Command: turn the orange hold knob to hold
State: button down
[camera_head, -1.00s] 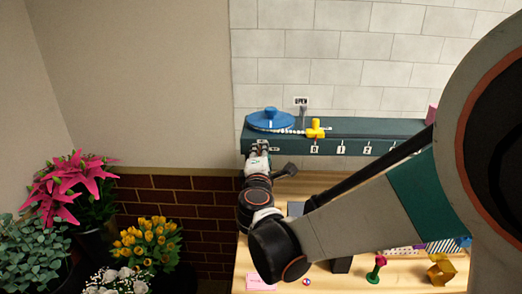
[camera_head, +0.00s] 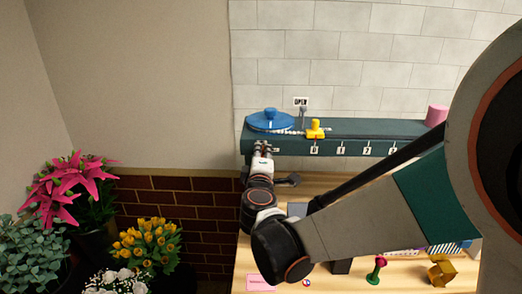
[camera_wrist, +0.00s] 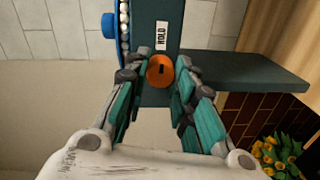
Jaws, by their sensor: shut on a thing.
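The orange hold knob (camera_wrist: 160,76) is a round disc with a short dark mark, on the front of the dark green station (camera_head: 350,129). A white plate reading HOLD (camera_wrist: 162,36) is beside it in the wrist view. My gripper (camera_wrist: 162,78) is shut on the knob, with a fingertip at each side of it. In the head view my gripper (camera_head: 263,148) is at the left end of the station's front and hides the knob.
On the station's top are a blue domed disc (camera_head: 270,120), a yellow piece (camera_head: 315,130) and a pink cylinder (camera_head: 436,115). The wooden table (camera_head: 250,255) holds small objects. Potted flowers (camera_head: 148,245) stand at the left.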

jog(key=c, duration=1.3)
grip_release()
jog(key=shift+n, duration=0.3)
